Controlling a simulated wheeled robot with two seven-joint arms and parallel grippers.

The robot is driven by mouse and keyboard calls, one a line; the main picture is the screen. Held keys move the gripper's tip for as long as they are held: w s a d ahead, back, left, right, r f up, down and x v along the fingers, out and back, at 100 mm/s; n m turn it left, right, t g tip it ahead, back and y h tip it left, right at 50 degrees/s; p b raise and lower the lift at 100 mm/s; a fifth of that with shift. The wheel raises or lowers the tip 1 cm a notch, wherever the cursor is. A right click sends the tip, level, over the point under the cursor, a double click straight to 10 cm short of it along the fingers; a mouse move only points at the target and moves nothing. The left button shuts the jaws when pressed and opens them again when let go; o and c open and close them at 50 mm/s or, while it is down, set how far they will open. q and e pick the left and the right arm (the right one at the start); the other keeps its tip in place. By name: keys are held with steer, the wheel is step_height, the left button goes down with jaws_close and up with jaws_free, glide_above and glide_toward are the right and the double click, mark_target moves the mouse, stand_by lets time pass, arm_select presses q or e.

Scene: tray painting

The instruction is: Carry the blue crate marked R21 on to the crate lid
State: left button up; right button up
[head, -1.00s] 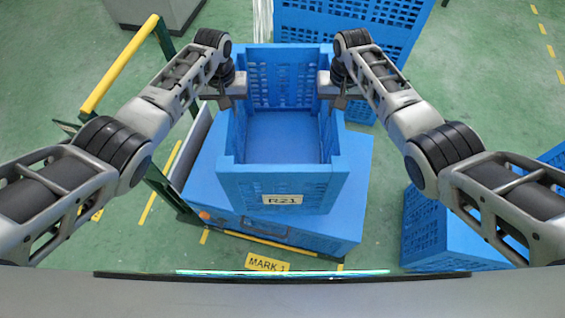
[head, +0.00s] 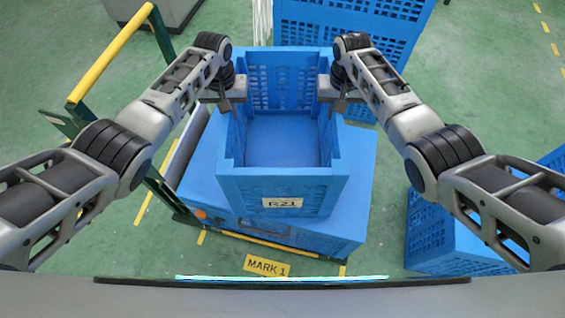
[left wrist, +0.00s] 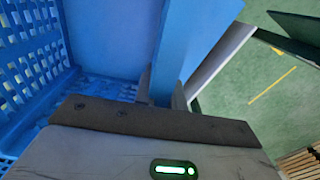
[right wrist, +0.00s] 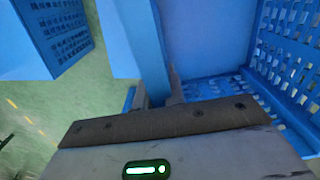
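The open, empty blue crate marked R21 (head: 282,187) is upright in the middle of the head view, over the blue crate lid (head: 357,170). I cannot tell whether its base touches the lid. My left gripper (head: 226,101) is at the crate's left wall, and my right gripper (head: 340,101) is at its right wall. In the left wrist view the left wall (left wrist: 182,45) stands between the fingers. In the right wrist view the right wall (right wrist: 146,45) stands between the fingers. Both grippers look shut on the walls. The crate hides much of the lid.
A yellow bar (head: 112,55) on a dark green frame is at the left. A tall blue crate (head: 350,28) stands behind, and another blue crate (head: 440,235) is at the right. A yellow MARK 1 sign (head: 267,266) lies on the green floor in front.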

arm_select(q)
steer(key=o, duration=0.4)
arm_select(e)
steer(key=o, duration=0.4)
arm_select(q)
steer(key=shift+r, duration=0.15)
step_height(320, 180, up, 12)
steer(key=shift+f, duration=0.2)
steer(key=shift+r, duration=0.1)
arm_select(e)
step_height(320, 180, up, 12)
steer(key=shift+r, duration=0.1)
